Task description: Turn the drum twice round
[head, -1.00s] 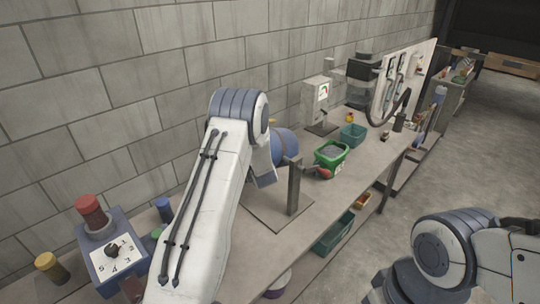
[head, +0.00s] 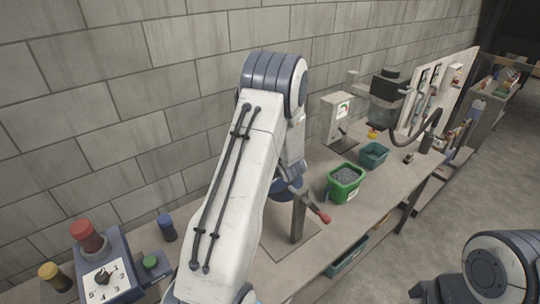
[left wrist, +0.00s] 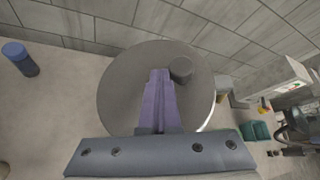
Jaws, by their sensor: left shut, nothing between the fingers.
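Contact is unclear. My right gripper is out of view.
A green bin of grey pieces (head: 331,187) and a teal bin (head: 373,154) stand right of the drum. A gauge box (head: 339,118) stands behind. A numbered dial box (head: 101,273) and a blue cylinder (head: 166,228) are at the left. A block wall closes the back.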

